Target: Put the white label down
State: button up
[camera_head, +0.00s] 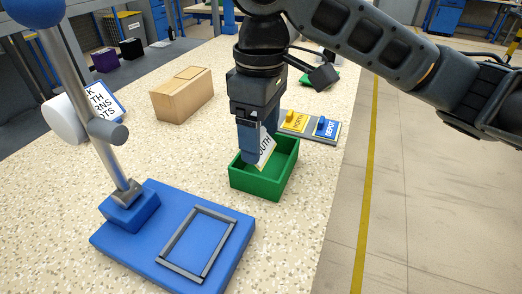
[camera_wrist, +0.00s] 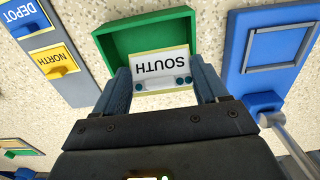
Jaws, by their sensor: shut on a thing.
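My gripper (camera_head: 254,158) points down over the green open box (camera_head: 260,186) and is shut on the white label (camera_head: 265,147), which reads SOUTH. The label is tilted, with its lower part down between the box walls; I cannot tell whether it touches the bottom. In the wrist view the label (camera_wrist: 160,66) lies between the two fingers of my gripper (camera_wrist: 164,86), with the green box (camera_wrist: 113,42) behind it.
A grey holder (camera_head: 328,138) right of the box carries a yellow NORTH label (camera_head: 294,121) and a blue DEPOT label (camera_head: 326,127). A blue base (camera_head: 150,240) with a grey frame (camera_head: 205,243) and pole stands front left. A cardboard box (camera_head: 180,98) stands behind.

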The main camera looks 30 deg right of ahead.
jog(key=shift+w+d+f, duration=0.4)
jog(key=shift+w, duration=0.1)
jog(key=shift+f, duration=2)
jog(key=shift+f, duration=0.15)
jog(key=o, duration=0.8)
notch_tip(320, 180, up, 12)
jog(key=shift+r+p, duration=0.2)
jog(key=shift+p, duration=0.35)
